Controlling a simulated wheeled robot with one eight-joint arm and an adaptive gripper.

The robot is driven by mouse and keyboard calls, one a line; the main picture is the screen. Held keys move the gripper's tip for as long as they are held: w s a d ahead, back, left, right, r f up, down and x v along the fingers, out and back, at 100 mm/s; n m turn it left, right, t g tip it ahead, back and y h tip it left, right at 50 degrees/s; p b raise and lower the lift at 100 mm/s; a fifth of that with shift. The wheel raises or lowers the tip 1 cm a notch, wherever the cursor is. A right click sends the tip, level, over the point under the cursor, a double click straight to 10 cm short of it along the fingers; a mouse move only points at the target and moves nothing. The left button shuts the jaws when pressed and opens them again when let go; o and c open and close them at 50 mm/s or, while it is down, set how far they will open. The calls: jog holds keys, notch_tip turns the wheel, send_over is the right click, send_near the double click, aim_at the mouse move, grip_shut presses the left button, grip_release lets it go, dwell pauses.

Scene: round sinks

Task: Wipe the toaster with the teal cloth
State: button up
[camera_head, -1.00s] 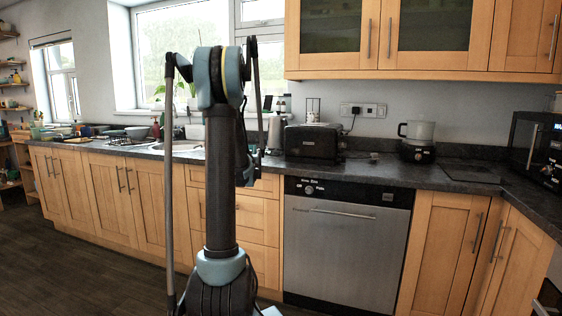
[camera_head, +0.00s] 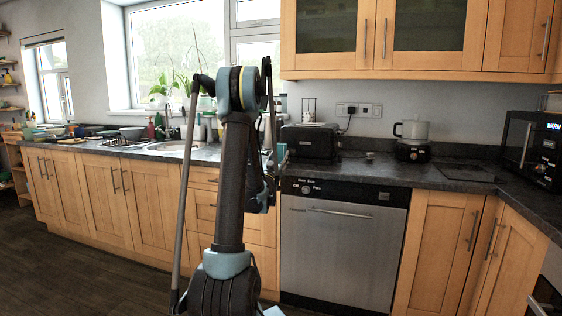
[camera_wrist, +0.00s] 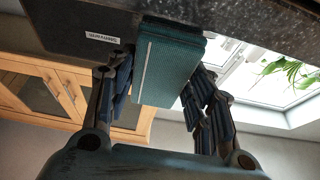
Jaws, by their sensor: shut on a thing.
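The black toaster (camera_head: 309,142) stands on the dark counter near the wall. In the wrist view a dark panel with a white label (camera_wrist: 75,28), which looks like the toaster's side, fills the upper left. The teal cloth (camera_wrist: 168,68) is a folded pad with a pale stripe. My gripper (camera_wrist: 158,95) is shut on it, one finger on each side. The cloth's edge overlaps the dark panel in the wrist view; I cannot tell whether they touch. In the head view my arm largely hides the gripper, just left of the toaster.
The sink (camera_head: 178,146) and bottles are to the left. Wall cupboards (camera_head: 420,40) hang above. Counter between toaster and kettle is mostly clear.

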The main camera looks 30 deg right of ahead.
aim_at(290, 150)
jog(key=shift+s+d, duration=0.1)
jog(key=shift+d, duration=0.1)
jog(key=shift+w+d, duration=1.9)
jog(key=shift+d, duration=0.25)
jog(key=shift+w+d, duration=0.6)
jog(key=shift+d, duration=0.15)
jog(key=shift+s, duration=0.1)
jog(key=shift+s+d, duration=1.2)
jog(key=shift+s, duration=0.3)
jog(key=shift+w+d, duration=0.1)
jog(key=shift+w, duration=0.05)
jog(key=shift+w+a, duration=0.7)
jog(key=shift+w, duration=0.25)
jog(key=shift+w+a, duration=0.45)
jog(key=shift+w, duration=0.25)
jog(key=shift+c, duration=0.9)
